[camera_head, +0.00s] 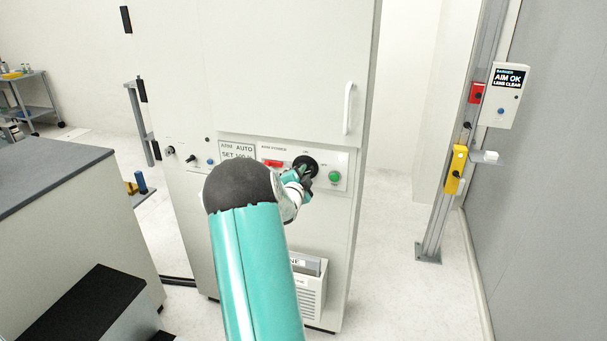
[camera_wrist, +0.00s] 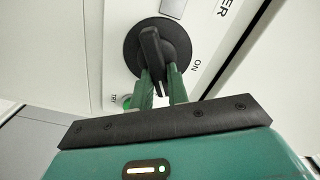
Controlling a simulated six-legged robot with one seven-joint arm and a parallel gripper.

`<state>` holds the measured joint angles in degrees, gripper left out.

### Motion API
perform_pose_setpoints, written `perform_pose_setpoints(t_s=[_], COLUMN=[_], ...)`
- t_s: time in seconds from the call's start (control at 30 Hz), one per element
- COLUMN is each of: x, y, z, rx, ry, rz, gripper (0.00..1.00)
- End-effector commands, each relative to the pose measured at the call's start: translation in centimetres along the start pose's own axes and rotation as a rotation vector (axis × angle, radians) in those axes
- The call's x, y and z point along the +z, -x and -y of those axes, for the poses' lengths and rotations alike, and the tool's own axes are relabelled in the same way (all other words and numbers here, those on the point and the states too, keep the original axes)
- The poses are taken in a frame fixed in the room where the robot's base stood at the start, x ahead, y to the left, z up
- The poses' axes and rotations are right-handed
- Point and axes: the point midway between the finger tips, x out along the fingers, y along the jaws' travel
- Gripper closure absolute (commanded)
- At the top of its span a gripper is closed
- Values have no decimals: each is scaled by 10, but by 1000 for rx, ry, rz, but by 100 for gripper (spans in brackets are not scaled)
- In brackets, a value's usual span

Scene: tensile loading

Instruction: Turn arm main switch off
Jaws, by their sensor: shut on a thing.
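The arm main switch is a round black rotary knob (camera_head: 306,166) with a raised bar handle, on the white panel of the tall cabinet. In the wrist view the knob (camera_wrist: 184,43) fills the upper middle, with its bar running roughly up and down the picture. An "ON" label (camera_wrist: 196,67) stands at its right. My gripper (camera_wrist: 158,76) is shut on the near end of the bar, one green finger on each side. The fingers hide part of the knob's lower edge. Which mark the bar points at cannot be told.
A green button (camera_head: 334,177) sits right of the knob, and a red part (camera_head: 272,163) sits left. A display (camera_head: 237,151) reads "ARM AUTO". The cabinet door has a white handle (camera_head: 348,108). A grey-topped bench (camera_head: 45,170) stands at left. The floor right of the cabinet is clear.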

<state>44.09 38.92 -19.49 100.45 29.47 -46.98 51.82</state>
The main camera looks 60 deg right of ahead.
Motion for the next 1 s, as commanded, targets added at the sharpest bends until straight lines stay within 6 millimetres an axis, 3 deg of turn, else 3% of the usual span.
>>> perform_pose_setpoints(t_s=[0.5,1.0], x=[2,4], y=[0,1], z=[-5,-6], rx=[1,2], ry=[-418,-541], rz=[3,4], gripper=[100,100])
